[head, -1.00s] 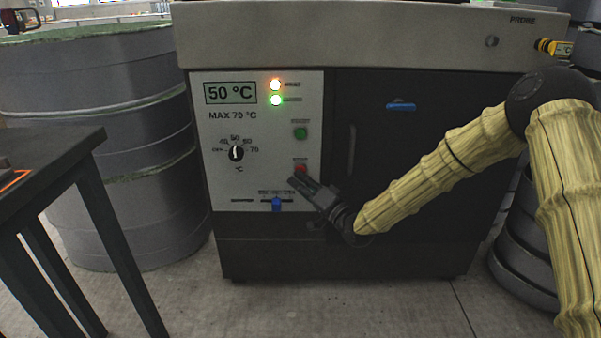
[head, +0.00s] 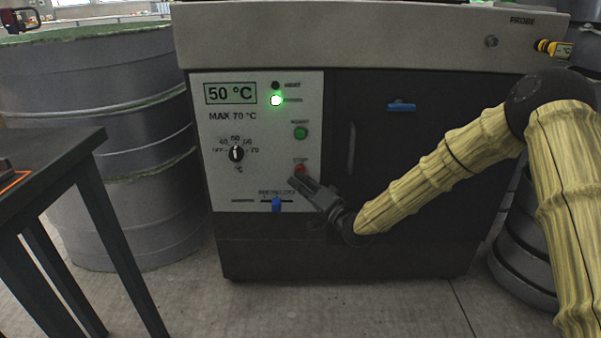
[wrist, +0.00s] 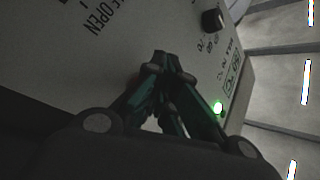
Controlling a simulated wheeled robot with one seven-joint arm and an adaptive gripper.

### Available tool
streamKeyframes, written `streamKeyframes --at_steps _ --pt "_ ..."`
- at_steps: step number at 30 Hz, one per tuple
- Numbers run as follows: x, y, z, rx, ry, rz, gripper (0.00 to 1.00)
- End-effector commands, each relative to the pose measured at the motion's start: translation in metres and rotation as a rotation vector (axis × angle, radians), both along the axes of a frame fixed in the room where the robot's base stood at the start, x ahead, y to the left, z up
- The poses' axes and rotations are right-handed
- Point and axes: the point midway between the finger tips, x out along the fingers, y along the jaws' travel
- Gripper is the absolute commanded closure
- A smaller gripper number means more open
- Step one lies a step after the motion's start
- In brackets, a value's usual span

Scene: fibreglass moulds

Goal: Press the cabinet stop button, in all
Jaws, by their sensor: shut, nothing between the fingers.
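The cabinet (head: 400,150) is dark with a light control panel (head: 216,165) on its left. The red stop button (head: 300,169) is low on the panel's right side, under the green button (head: 300,133). My gripper (head: 294,180) is shut and empty, its tips just below the stop button; I cannot tell if they touch it. In the wrist view my shut fingers (wrist: 165,62) reach toward the panel, and the stop button is not visible there. The upper lamp (head: 276,85) is dark and the lower lamp (head: 276,100) glows green. The display (head: 230,93) reads 50 °C.
A black dial (head: 236,153) and a blue slider (head: 277,204) are also on the panel. A blue handle (head: 401,107) is on the cabinet's dark front. A dark table (head: 60,170) and a large grey drum (head: 110,130) stand at the left. Floor in front is clear.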

Motion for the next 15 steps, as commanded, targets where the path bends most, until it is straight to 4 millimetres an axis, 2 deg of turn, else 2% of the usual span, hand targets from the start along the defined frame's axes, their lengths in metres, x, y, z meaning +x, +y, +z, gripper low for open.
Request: streamKeyframes --at_steps 7,15 --pt "-0.011 0.0 0.001 0.0 0.0 0.0 1.0" --pt "-0.013 0.0 0.0 0.0 0.0 0.0 1.0"
